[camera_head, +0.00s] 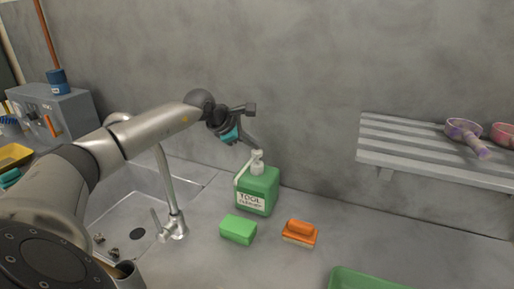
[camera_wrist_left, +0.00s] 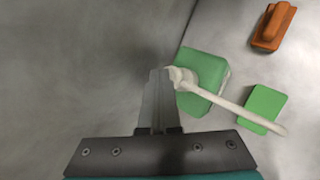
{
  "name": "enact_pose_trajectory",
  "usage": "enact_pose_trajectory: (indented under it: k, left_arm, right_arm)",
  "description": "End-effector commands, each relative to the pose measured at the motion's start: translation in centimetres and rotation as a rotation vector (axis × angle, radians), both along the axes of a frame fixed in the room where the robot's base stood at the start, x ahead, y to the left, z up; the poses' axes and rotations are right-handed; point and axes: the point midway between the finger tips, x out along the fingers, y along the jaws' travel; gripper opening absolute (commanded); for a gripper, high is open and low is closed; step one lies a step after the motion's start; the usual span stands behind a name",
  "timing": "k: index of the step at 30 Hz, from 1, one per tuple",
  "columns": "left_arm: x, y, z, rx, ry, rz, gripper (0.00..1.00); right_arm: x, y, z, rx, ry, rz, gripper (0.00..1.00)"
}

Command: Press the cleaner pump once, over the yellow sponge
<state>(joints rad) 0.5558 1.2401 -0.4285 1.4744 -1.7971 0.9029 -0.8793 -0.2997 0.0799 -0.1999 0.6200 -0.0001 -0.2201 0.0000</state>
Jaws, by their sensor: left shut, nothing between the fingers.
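The green cleaner bottle (camera_head: 257,190), labelled "TOOL Cleaner", stands upright on the counter against the wall. Its white pump head (camera_head: 257,156) has a long spout that slants down toward a green sponge-like block (camera_head: 238,229) in front; this block looks green, not yellow. My left gripper (camera_head: 256,146) is shut and empty, its tips just above the pump head; I cannot tell whether they touch. In the left wrist view the shut fingers (camera_wrist_left: 158,76) are beside the pump head (camera_wrist_left: 182,78), and the spout end lies over the edge of the green block (camera_wrist_left: 265,103). My right gripper is out of view.
An orange-handled brush (camera_head: 300,232) lies right of the green block. A green tray (camera_head: 365,280) is at the front edge. A sink with a tap (camera_head: 173,222) is left of the bottle. A slatted shelf (camera_head: 420,160) holds tools at right.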

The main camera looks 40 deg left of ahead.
Motion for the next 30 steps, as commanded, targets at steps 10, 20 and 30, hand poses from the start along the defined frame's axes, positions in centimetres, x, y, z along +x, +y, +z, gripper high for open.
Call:
enact_pose_trajectory:
  k: [10,20,30]
  left_arm:
    - [0.1,0.0,0.9,0.0,-0.008,0.001,0.0]
    - [0.1,0.1,2.8,0.0,-0.011,0.0,0.0]
    - [0.1,0.1,6.0,0.0,-0.011,0.002,0.0]
  right_arm:
    - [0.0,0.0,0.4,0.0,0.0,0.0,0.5]
    - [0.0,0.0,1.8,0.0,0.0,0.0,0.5]
    - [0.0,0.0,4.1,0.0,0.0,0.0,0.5]
